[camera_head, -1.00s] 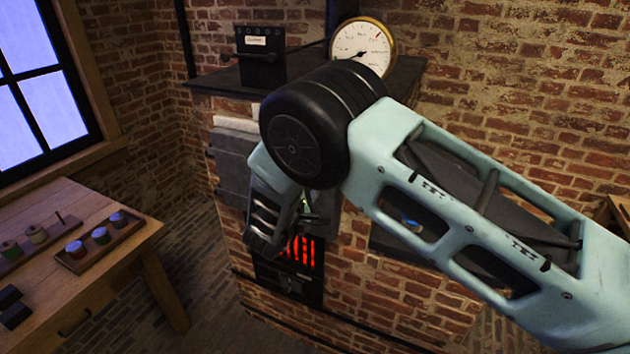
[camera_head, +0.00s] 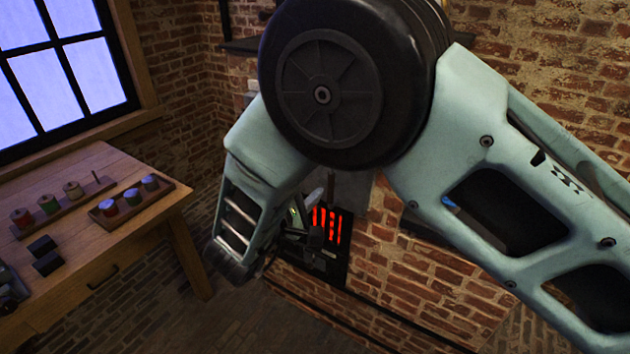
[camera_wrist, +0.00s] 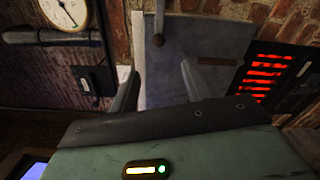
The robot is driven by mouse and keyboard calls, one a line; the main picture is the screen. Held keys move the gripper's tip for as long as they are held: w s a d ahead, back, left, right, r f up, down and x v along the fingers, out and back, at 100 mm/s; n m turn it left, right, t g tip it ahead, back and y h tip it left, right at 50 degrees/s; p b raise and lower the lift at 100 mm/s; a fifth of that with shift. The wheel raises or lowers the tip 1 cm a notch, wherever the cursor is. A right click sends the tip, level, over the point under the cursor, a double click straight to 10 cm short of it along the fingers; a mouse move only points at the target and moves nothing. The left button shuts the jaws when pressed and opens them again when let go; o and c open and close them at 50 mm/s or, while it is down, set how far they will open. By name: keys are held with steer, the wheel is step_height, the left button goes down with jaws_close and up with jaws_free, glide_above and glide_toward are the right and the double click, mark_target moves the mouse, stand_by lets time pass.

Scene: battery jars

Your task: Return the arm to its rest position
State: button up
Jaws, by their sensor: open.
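My arm, pale green with a black elbow joint, fills the middle and right of the head view. It is bent at the elbow, with the forearm reaching down to the left. My gripper (camera_wrist: 160,76) shows in the wrist view with two grey fingers apart and nothing between them. A grey metal panel (camera_wrist: 210,45) of the brick furnace lies beyond the fingers; no contact shows. In the head view the gripper is mostly hidden behind the forearm, near the glowing red grate (camera_head: 327,224). The grate also shows at the right of the wrist view (camera_wrist: 265,75).
A wooden table (camera_head: 140,232) stands at left, with a tray (camera_head: 165,200) of small jars, a rack of spools and black blocks (camera_head: 43,250). The brick furnace (camera_head: 400,275) is behind my arm. A gauge (camera_wrist: 66,12) and a dark box (camera_wrist: 92,82) show in the wrist view. Floor between is clear.

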steer(key=w+a+r+m+g+y+b, duration=0.15)
steer(key=a+y, duration=0.35)
steer(key=y, duration=0.5)
steer(key=s+a+r+m+g+y, duration=0.1)
steer(key=s+a+r+g+y, duration=0.1)
steer(key=s+g+y, duration=0.55)
steer(key=s+d+f+m+g+h+b, duration=0.1)
steer(key=s+d+m+g+h, duration=0.1)
steer(key=s+d, duration=0.7)
steer(key=s+d+m+g+h, duration=0.1)
steer(key=s+d+g+h, duration=0.2)
steer(key=s+d, duration=0.6)
steer(key=s+h, duration=0.1)
steer(key=s, duration=0.4)
steer(key=shift+d+f+m+g+b, duration=0.25)
steer(key=shift+f+m+g+b, duration=0.05)
steer(key=shift+f+m+b, duration=0.1)
